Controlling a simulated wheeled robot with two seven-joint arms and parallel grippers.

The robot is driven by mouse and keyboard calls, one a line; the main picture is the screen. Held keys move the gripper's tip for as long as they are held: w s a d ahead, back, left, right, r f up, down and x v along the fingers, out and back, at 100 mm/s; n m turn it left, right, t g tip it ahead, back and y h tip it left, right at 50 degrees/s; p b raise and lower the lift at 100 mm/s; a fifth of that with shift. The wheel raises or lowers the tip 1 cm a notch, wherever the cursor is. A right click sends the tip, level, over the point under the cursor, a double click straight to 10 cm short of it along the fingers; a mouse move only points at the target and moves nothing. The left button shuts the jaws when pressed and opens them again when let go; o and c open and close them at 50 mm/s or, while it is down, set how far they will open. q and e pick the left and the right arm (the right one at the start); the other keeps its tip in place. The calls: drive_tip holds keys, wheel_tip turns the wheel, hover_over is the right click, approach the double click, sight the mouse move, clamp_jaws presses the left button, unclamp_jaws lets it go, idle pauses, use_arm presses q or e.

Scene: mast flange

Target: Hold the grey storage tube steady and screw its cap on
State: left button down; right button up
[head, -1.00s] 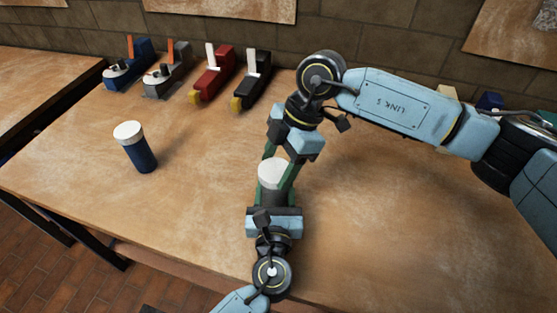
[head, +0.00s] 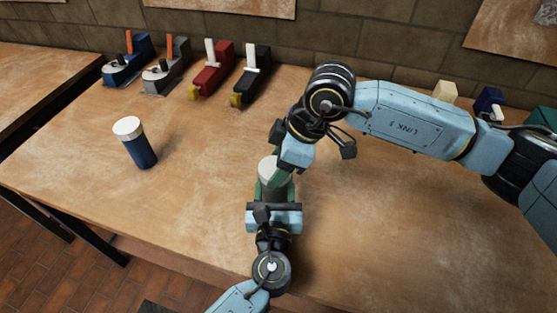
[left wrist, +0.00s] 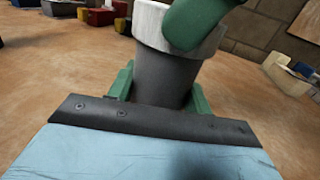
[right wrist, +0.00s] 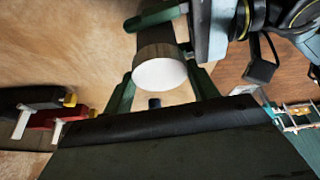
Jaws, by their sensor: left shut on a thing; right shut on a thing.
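The grey storage tube (head: 273,193) stands upright near the table's front, with the white cap (head: 266,168) on its top. My left gripper (head: 272,198) comes from the front and is shut around the tube; the tube's grey wall (left wrist: 163,78) shows between its green fingers in the left wrist view. My right gripper (head: 277,175) reaches in from above and is shut on the cap, with one green finger across the cap's side (left wrist: 150,18) in the left wrist view. The cap's flat white top (right wrist: 160,73) shows in the right wrist view. How tightly the cap sits cannot be told.
A blue tube with a white cap (head: 137,145) stands to the left. Blue (head: 125,68), grey (head: 165,74), red (head: 212,75) and black (head: 252,78) devices line the back. Small blocks (head: 445,91) lie behind my right arm. The table (head: 190,200) between is clear.

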drive_tip(key=shift+r, duration=0.1)
drive_tip(key=o, duration=0.9)
drive_tip(key=shift+o, duration=0.2)
drive_tip(key=shift+r, duration=2.25)
drive_tip(key=shift+c, duration=0.4)
